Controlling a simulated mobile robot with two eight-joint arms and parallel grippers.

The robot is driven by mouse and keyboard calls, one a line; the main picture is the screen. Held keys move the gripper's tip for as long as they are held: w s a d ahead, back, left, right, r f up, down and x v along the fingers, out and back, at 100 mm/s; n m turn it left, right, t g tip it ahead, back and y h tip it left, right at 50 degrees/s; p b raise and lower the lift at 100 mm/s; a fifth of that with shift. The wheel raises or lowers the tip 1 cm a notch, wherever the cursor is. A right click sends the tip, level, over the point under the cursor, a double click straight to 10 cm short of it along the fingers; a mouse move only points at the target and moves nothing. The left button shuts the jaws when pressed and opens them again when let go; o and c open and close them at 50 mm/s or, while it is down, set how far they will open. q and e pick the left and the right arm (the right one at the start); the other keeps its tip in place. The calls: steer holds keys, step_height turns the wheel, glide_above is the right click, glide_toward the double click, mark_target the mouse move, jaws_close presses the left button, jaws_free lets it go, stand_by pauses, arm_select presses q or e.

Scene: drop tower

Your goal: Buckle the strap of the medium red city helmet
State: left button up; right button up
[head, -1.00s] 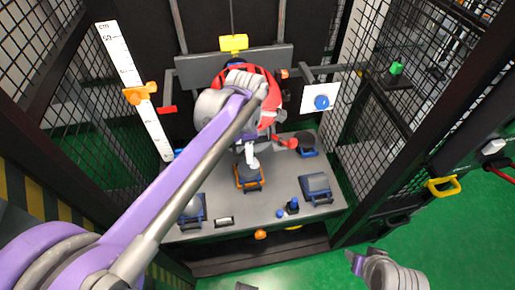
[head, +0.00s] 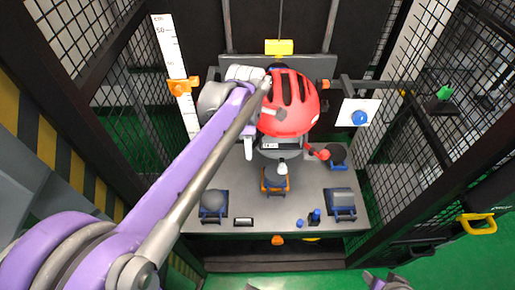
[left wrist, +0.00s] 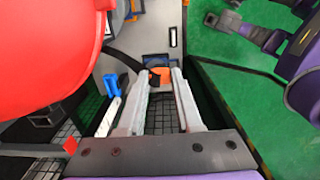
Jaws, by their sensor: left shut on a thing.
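The red city helmet (head: 290,110) sits dome up above the grey platform, in the middle of the head view. Its shell also fills the upper left of the left wrist view (left wrist: 45,50). My left gripper (head: 260,154) is at the helmet's lower left edge. In the left wrist view its two pale fingers (left wrist: 158,78) stand close beside the shell, and a dark strap (left wrist: 127,62) runs from the helmet to their tips. The buckle cannot be made out. My right gripper (left wrist: 222,20) is away from the helmet; it shows only partly at the bottom of the head view (head: 385,282).
The grey platform (head: 262,217) carries an orange-framed anvil (head: 274,180) below the helmet and blue-framed pieces at left (head: 214,203) and right (head: 341,202). Mesh cage walls close both sides. A ruler (head: 170,45) with an orange slider stands at back left.

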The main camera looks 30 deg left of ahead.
arm_select(q)
steer(key=shift+s+a+r, duration=0.5)
steer(key=shift+a+r, duration=0.1)
steer(key=shift+a, duration=2.4)
steer(key=w+a+r+p, duration=0.1)
steer(key=w+r+p, duration=0.1)
steer(key=w+r, duration=0.1)
steer(key=w+a+r+p, duration=0.1)
steer(key=w+r+p, duration=0.2)
steer(key=w, duration=0.2)
steer(key=w+a+r+p, duration=0.1)
steer(key=w+r+p, duration=0.1)
steer(key=w+r, duration=0.1)
steer(key=shift+w+r+p, duration=0.1)
steer(key=shift+w+p, duration=0.3)
steer(key=shift+w, duration=0.45)
steer(key=shift+s, duration=0.2)
arm_select(e)
steer(key=w+r, duration=0.3)
steer(key=r, duration=0.7)
steer(key=shift+t, duration=0.3)
arm_select(q)
steer(key=shift+w, duration=0.2)
arm_select(e)
steer(key=shift+w, duration=0.15)
arm_select(q)
steer(key=shift+s, duration=0.1)
